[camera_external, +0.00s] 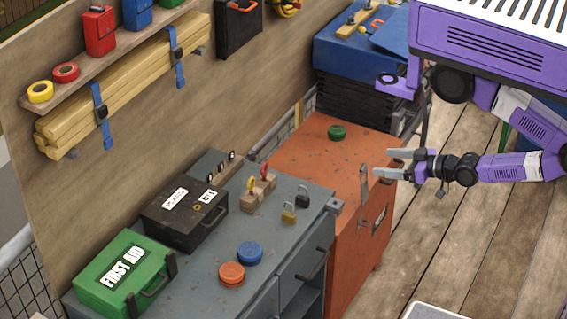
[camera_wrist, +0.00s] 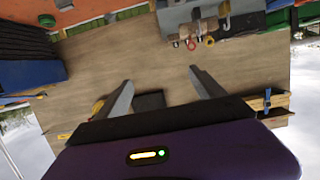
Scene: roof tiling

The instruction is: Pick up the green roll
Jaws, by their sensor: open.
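The green roll (camera_external: 337,132) lies flat on top of the orange cabinet (camera_external: 300,150), toward its back. It also shows in the wrist view as a small green disc (camera_wrist: 47,20) near the top left. My gripper (camera_external: 386,164) is at the right side of the orange cabinet, to the right of the roll and apart from it. Its two fingers are spread and empty.
A grey bench (camera_external: 205,265) holds a blue roll (camera_external: 249,253), an orange roll (camera_external: 232,274), padlocks, a black box (camera_external: 185,215) and a green first aid box (camera_external: 124,276). A blue case (camera_external: 355,55) on black crates stands behind the cabinet. The cabinet top around the green roll is clear.

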